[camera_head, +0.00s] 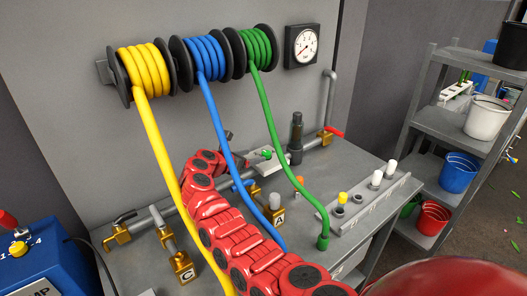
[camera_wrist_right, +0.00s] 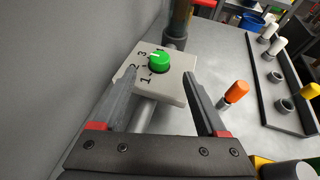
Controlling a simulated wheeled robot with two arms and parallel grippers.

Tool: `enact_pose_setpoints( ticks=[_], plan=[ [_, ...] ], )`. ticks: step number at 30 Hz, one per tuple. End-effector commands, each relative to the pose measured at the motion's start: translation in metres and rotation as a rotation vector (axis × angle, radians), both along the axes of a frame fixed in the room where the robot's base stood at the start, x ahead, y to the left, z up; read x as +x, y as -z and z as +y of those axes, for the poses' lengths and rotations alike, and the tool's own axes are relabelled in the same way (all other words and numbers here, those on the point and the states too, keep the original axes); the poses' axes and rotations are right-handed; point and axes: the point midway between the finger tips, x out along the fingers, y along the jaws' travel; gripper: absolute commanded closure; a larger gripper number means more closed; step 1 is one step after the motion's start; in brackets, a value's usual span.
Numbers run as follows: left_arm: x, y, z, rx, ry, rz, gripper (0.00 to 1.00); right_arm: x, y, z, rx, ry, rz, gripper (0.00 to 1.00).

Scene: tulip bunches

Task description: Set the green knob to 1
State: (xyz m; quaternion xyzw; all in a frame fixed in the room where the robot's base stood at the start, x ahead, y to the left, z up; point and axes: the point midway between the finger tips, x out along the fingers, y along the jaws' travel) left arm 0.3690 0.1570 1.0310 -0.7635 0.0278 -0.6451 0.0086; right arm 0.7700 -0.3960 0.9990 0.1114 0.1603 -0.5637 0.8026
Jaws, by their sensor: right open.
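The green knob (camera_wrist_right: 160,63) sits on a pale plate (camera_wrist_right: 178,91) marked 1, 2 and 3. Its white mark points to the upper left, towards the 3. In the head view the green knob (camera_head: 266,154) and its plate (camera_head: 262,165) are on the pipework near the back wall. My right gripper (camera_wrist_right: 159,75) is open and empty, its fingers reaching towards the plate from either side of the knob, apparently without touching it. In the head view the right gripper (camera_head: 229,137) is partly hidden behind my red arm, left of the knob. My left gripper is not in view.
Yellow (camera_head: 157,150), blue (camera_head: 221,135) and green (camera_head: 279,137) hoses hang from wall reels. A dark upright cylinder (camera_head: 296,130) stands just right of the plate. An orange-capped peg (camera_wrist_right: 235,92) is right of the gripper. A rack (camera_head: 372,200) holds white-capped pegs.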

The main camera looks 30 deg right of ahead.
Motion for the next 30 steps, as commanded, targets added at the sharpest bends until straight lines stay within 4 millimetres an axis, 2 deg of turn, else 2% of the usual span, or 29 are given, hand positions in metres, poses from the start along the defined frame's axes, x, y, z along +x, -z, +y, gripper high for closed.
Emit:
enact_pose_setpoints(
  ticks=[3,8,14,21,30],
  plan=[
    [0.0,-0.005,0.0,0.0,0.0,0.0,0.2,0.008,0.006,-0.022,-0.001,0.001,0.001,0.25],
    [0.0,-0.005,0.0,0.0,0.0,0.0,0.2,0.015,0.016,-0.041,-0.002,-0.001,0.002,0.25],
    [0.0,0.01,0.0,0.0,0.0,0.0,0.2,0.023,0.026,-0.057,-0.009,-0.002,0.002,0.25],
    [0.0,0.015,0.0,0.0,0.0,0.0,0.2,0.024,0.031,-0.067,0.0,0.0,0.001,0.25],
    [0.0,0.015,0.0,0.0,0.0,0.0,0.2,0.025,0.03,-0.067,0.001,-0.001,-0.001,0.25]
  ],
)
